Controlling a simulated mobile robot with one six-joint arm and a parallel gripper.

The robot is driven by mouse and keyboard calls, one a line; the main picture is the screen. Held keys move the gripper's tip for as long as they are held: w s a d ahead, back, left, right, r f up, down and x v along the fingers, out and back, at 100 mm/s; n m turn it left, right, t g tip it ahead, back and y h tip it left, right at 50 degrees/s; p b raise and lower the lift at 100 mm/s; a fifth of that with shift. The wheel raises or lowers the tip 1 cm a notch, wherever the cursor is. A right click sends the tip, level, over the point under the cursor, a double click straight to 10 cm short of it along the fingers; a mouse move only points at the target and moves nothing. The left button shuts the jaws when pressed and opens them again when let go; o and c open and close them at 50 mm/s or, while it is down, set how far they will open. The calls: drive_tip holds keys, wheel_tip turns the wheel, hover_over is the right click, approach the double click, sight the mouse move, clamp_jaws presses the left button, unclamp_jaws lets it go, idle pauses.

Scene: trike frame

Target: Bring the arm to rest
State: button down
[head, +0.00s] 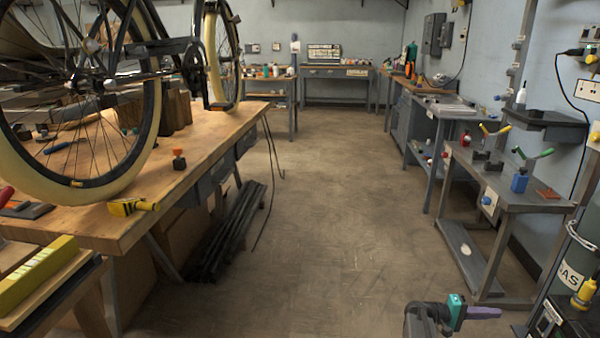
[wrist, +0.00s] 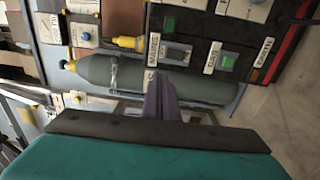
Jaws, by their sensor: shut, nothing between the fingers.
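My gripper (head: 483,312) is at the bottom right of the head view, low over the floor in front of the right-hand bench. Its purple fingers point to the right and are closed together with nothing between them. In the wrist view the shut fingers (wrist: 161,100) show in the middle, in front of a grey-green gas cylinder (wrist: 200,86). I cannot tell how far the fingertips are from the cylinder. Most of my arm is out of the head view.
The gas cylinder also shows at the right edge of the head view (head: 577,262), near a dark panel (head: 565,322). A grey metal bench (head: 535,197) stands behind my gripper. A wooden workbench (head: 190,165) with a trike frame stands left.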

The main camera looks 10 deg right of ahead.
drive_tip(key=w+a+r+n+t+y+p, duration=0.1)
drive_tip(key=a+r+n+t+y+p, duration=0.15)
drive_tip(key=a+p, duration=1.15)
drive_tip(key=s+a+f+g+y+p, duration=0.1)
drive_tip(key=s+a+y+p, duration=0.3)
drive_tip(key=s+a, duration=0.5)
drive_tip(key=s+a+f+g+y+p, duration=0.1)
drive_tip(key=s+a+y+p, duration=0.4)
drive_tip(key=a, duration=1.3)
drive_tip(key=s+a+f+g+y+p, duration=0.1)
drive_tip(key=s+a+y+p, duration=0.4)
drive_tip(key=s+a, duration=0.8)
drive_tip(key=shift+s+a+f+y, duration=0.35)
drive_tip(key=shift+a+f+y, duration=0.3)
drive_tip(key=shift+f, duration=0.2)
drive_tip(key=shift+d+n, duration=0.15)
drive_tip(key=shift+n, duration=0.1)
